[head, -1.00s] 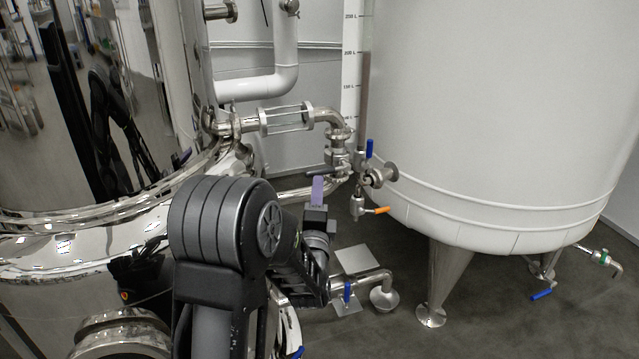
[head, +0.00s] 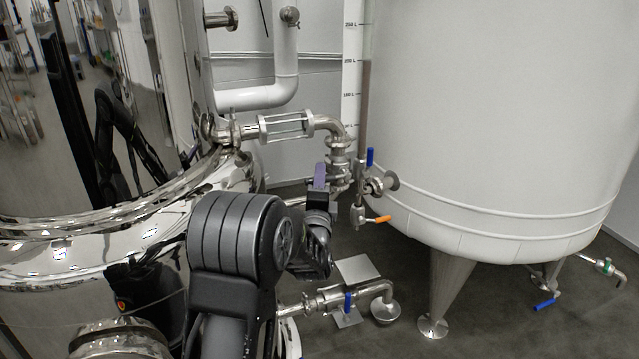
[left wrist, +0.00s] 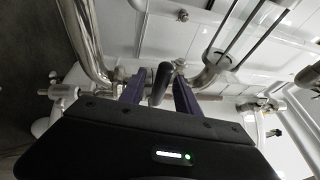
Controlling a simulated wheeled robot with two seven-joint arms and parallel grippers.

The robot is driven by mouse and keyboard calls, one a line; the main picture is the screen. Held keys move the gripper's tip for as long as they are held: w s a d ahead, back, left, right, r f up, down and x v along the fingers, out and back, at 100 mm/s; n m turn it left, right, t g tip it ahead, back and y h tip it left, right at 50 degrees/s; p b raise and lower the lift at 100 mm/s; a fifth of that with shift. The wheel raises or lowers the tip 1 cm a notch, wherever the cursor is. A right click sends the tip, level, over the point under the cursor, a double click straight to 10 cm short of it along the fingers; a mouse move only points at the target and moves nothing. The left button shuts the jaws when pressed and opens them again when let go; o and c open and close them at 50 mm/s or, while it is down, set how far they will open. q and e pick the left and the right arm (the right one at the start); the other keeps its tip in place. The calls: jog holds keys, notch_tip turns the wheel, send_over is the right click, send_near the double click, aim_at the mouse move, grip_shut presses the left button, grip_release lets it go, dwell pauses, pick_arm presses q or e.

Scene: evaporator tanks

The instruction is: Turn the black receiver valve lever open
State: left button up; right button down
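The black receiver valve lever (left wrist: 161,82) stands between the two purple fingers of my left gripper (left wrist: 158,98) in the left wrist view. The fingers are apart, with a gap on the left side of the lever; the lever lies close to the right finger, and I cannot tell if they touch. In the head view my left gripper (head: 320,176) is at the valve below the sight-glass pipe and hides most of the lever. My right gripper is not in view.
A sight-glass pipe (head: 285,126) runs just above the gripper. A blue lever (head: 370,157) and an orange lever (head: 379,220) are close on its right. The polished tank (head: 130,205) is on the left and the white tank (head: 500,120) on the right.

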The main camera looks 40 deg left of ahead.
pick_arm(q)
grip_shut()
dwell(0.4)
dwell(1.1)
